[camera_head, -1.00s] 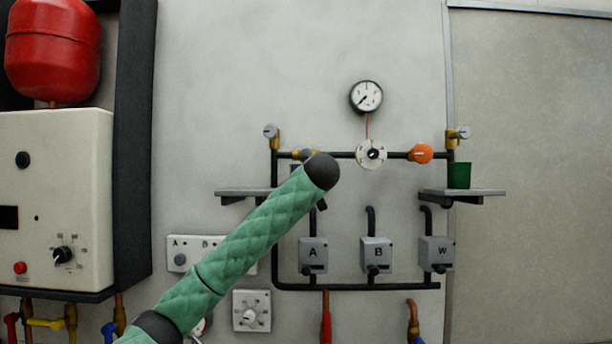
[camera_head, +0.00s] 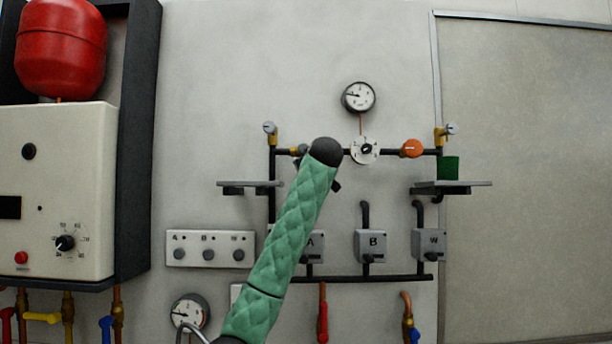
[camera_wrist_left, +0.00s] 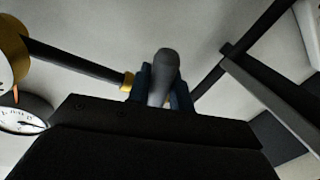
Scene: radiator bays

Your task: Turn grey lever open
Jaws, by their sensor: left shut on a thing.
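In the left wrist view, the grey lever (camera_wrist_left: 163,72) is a rounded grey handle. It stands between the dark blue fingers of my left gripper (camera_wrist_left: 162,88), which are shut on it. A dark pipe with a brass collar runs up to its left side. In the head view, my green left arm rises in front of the pipework, and its dark rounded end hides the lever and most of the gripper. A brass fitting (camera_head: 296,151) shows just left of that end. My right gripper is not in view.
A white dial (camera_head: 365,150) and an orange knob (camera_head: 411,148) sit on the pipe to the right, below a gauge (camera_head: 358,97). A boiler (camera_head: 60,190) stands left.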

